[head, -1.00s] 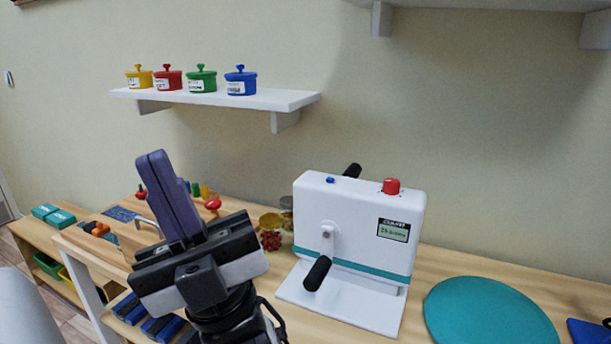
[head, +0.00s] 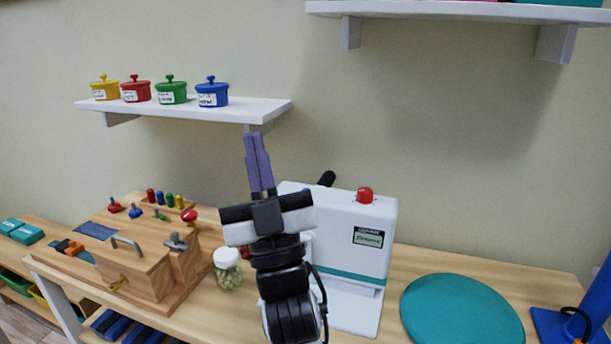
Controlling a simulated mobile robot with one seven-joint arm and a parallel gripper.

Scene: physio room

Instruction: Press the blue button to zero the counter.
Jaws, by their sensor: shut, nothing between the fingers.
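The white counter machine (head: 348,268) with a teal stripe stands on the wooden table. It has a red knob (head: 365,195) on top and a small display (head: 368,237) on its front, too small to read. The fingertips show above the machine's top edge against the wall. I cannot tell the distance between them and the machine.
A wooden board with latch and pegs (head: 140,262) and a lidded jar (head: 228,268) stand left of the machine. A teal disc (head: 461,312) lies to its right. A wall shelf (head: 185,108) holds several coloured pots; another shelf (head: 450,12) hangs at upper right.

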